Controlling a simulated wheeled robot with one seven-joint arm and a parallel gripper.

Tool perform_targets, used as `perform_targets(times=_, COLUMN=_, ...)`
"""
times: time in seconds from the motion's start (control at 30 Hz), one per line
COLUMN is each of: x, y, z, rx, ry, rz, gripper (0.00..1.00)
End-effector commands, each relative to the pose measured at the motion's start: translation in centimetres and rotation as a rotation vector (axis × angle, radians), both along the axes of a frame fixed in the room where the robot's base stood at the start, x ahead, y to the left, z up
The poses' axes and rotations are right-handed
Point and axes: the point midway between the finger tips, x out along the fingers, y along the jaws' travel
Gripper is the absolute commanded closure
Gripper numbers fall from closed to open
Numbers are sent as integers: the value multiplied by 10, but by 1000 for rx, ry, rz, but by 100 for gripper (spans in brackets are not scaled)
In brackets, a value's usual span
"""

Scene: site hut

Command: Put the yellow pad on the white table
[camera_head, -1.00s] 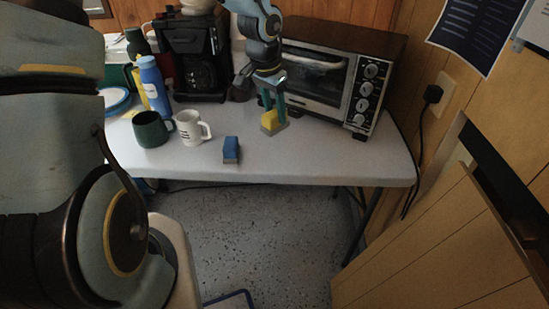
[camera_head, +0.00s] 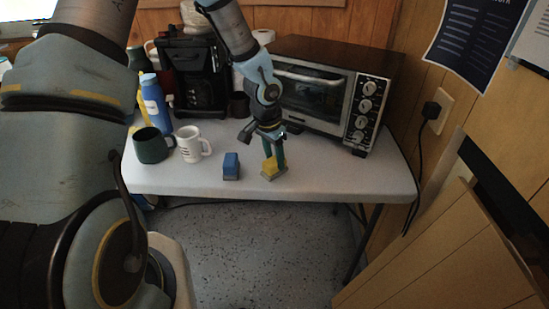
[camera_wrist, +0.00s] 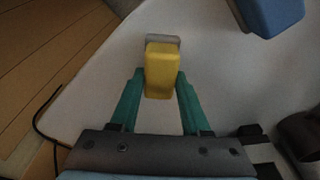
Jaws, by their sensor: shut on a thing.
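The yellow pad (camera_head: 269,166) has a grey layer along its lower side. It is at the white table's surface (camera_head: 330,180), right of the blue pad; I cannot tell whether it touches the table. My gripper (camera_head: 273,158) points down from above with its green fingers shut on the yellow pad. In the wrist view the yellow pad (camera_wrist: 161,72) sits between the two fingertips (camera_wrist: 156,88), its far end reaching past them. The white table (camera_wrist: 205,60) fills most of the background there.
A blue pad (camera_head: 231,166) lies just left of the yellow pad. A white mug (camera_head: 191,146), a dark green mug (camera_head: 152,146) and a blue bottle (camera_head: 155,103) stand further left. A toaster oven (camera_head: 325,95) and a coffee maker (camera_head: 190,75) stand behind. The table's right front is clear.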

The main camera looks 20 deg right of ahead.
Motion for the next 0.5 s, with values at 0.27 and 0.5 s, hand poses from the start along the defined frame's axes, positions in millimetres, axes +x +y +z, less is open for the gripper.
perform_targets(times=0.27, x=0, y=0, z=-1, rx=0, ry=0, rz=1, gripper=27)
perform_targets(times=0.5, x=0, y=0, z=0, rx=0, ry=0, rz=0, gripper=24)
